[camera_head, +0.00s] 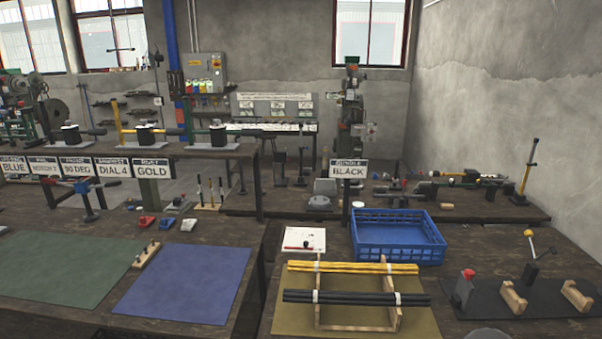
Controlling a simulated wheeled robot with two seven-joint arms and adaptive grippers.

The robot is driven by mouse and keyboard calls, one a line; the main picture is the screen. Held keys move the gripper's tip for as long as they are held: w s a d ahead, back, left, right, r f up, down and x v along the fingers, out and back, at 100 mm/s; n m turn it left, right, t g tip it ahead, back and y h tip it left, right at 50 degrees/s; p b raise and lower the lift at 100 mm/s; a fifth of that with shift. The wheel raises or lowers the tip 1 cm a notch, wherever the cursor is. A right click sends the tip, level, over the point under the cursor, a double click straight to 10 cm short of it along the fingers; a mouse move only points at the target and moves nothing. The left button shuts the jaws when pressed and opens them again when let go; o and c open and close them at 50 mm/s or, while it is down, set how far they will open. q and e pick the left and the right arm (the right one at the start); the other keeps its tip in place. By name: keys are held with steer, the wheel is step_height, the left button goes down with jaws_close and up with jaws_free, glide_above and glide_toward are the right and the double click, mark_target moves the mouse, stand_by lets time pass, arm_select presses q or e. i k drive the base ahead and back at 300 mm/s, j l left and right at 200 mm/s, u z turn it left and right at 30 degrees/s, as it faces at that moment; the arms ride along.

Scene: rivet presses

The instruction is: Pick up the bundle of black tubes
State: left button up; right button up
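The bundle of black tubes (356,298) lies level across a wooden rack (356,328) on the front table. White bands wrap it near its left part and its right part. A bundle of yellow tubes (352,267) lies behind it on the same rack, parallel to it and also banded in white. Neither of my grippers shows in the head view.
An empty blue crate (396,252) stands behind the rack, to the right. A white sheet with a red-handled item (304,240) lies behind left. Wooden blocks (514,299) and a red-topped device (463,288) sit on a dark mat at right.

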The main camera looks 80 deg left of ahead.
mark_target(290, 295)
steer(key=u, duration=2.35)
